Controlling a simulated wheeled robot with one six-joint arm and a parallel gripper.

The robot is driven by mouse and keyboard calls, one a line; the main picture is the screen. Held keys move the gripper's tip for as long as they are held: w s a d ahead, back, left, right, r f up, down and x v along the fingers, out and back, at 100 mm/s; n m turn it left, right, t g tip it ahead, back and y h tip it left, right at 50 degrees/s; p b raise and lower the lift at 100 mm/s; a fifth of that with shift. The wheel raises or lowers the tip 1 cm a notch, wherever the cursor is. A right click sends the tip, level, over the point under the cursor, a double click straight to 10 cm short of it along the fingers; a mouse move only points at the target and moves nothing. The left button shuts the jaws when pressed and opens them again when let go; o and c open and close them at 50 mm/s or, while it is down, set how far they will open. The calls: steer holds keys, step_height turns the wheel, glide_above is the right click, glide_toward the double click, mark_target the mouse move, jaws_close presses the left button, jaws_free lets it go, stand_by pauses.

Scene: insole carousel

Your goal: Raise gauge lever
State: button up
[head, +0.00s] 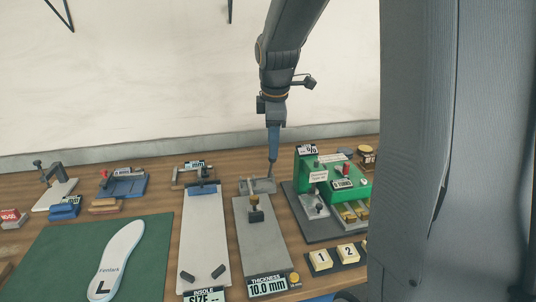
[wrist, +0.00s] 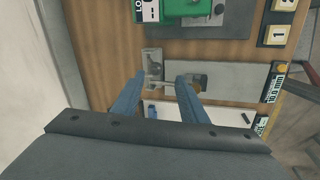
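The thickness gauge has a long grey plate (head: 262,240) with a dark block and brass knob (head: 254,200) on it, and a smaller grey base (head: 258,186) at its far end. Its display (head: 268,287) reads 10.0 mm. In the wrist view, the grey plate (wrist: 232,82) lies to the right. My gripper (head: 272,172) points down over the far end of the gauge. Its two blue fingers (wrist: 160,76) are apart. A thin lever-like rod (wrist: 166,84) shows between or just below them; I cannot tell whether a finger touches it.
A green machine (head: 335,180) with a turns display stands close on the right. Numbered blocks (head: 334,256) lie in front of it. The insole size board (head: 205,235) is on the left, and a white insole (head: 118,262) lies on a green mat (head: 55,262) farther left.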

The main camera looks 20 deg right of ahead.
steer(key=shift+w+d+p+x, duration=0.15)
steer(key=shift+p+x, duration=0.25)
steer(key=shift+x, duration=1.55)
steer(key=shift+w+d+p+x, duration=0.15)
steer(key=shift+p+x, duration=0.25)
steer(key=shift+x, duration=1.5)
steer(key=shift+a+r, duration=0.1)
jaws_close()
